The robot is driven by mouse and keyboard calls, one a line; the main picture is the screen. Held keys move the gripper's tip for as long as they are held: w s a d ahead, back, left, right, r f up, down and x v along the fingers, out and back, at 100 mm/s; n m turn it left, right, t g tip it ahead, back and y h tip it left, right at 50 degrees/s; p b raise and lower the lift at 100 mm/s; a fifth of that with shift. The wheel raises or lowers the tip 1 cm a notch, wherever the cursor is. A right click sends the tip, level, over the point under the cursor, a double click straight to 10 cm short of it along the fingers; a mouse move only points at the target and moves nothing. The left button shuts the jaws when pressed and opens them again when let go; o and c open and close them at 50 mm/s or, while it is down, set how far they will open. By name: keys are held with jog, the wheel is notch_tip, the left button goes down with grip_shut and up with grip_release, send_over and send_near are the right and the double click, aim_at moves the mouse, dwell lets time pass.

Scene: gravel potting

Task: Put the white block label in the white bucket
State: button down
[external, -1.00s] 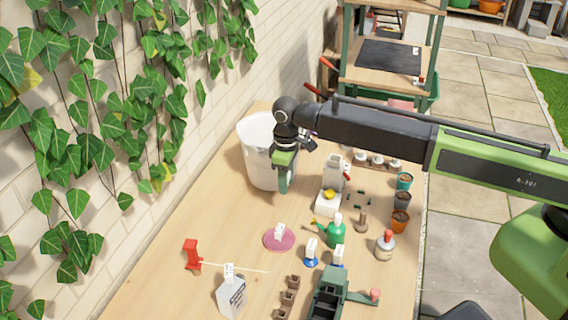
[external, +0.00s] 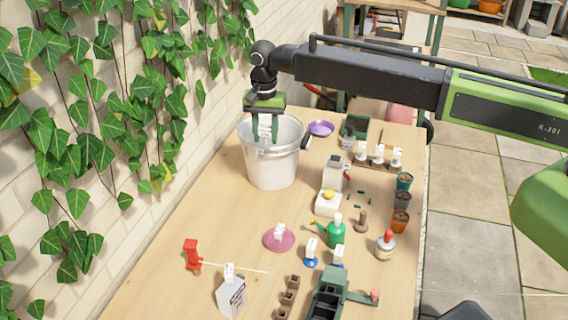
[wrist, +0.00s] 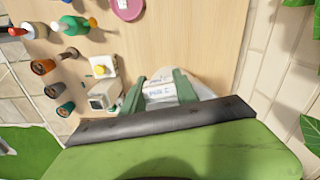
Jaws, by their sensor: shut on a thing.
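The white bucket (external: 272,172) stands upright at the back of the wooden table, by the wall. My gripper (external: 263,132) points down at the bucket's mouth, with its fingertips at about rim level or just inside; the exact depth is hard to tell. It is shut on a white block label (external: 265,131), held between the two green fingers. In the wrist view the label (wrist: 159,92) shows between the fingers, with part of the bucket's pale rim (wrist: 203,90) beside them.
A purple dish (external: 320,128) and a dark green tray (external: 355,128) stand right of the bucket. A white dispenser with a yellow knob (external: 328,200), small pots (external: 402,200) and a green watering can (external: 333,232) stand nearer.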

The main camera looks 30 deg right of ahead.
jog(key=w+d+f+m+b, duration=0.2)
jog(key=w+d+f+b, duration=0.8)
jog(key=f+b, duration=0.95)
jog(key=b, duration=0.1)
jog(key=f+b, duration=0.4)
jog(key=shift+a+f, duration=0.1)
jog(key=shift+a, duration=0.2)
jog(key=shift+r, duration=0.25)
jog(key=shift+f, duration=0.2)
jog(key=c, duration=0.9)
grip_release()
jog(key=shift+c, duration=0.2)
notch_tip(320, 180, up, 12)
jog(key=p, duration=1.2)
jog(key=shift+r, duration=0.2)
